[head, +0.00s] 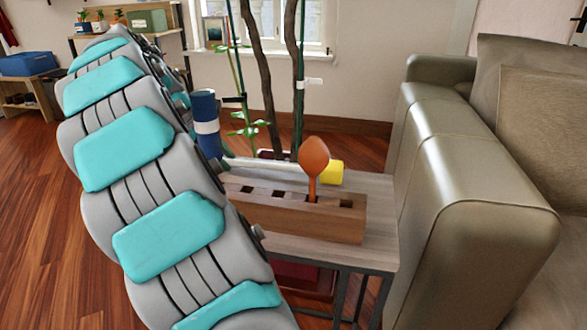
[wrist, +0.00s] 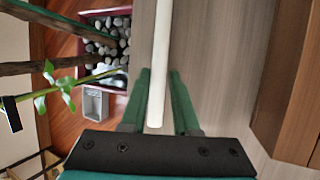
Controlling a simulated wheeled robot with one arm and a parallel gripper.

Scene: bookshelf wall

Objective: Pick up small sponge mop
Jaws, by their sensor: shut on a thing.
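The small sponge mop (head: 331,172) lies on the side table, with its yellow head behind the wooden block and its white handle running left toward my arm. In the wrist view its white handle (wrist: 162,50) runs down between the green fingers of my gripper (wrist: 160,85). My gripper is shut on the handle near its end. The handle appears close to the tabletop; I cannot tell whether it is lifted. In the head view my arm hides most of the gripper.
A wooden block (head: 290,217) with slots holds an orange spoon (head: 314,157) upright on the side table (head: 375,205). A sofa (head: 470,210) stands close on the right. A potted plant (head: 268,75) rises behind the table, its pebble-filled pot (wrist: 104,45) showing in the wrist view.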

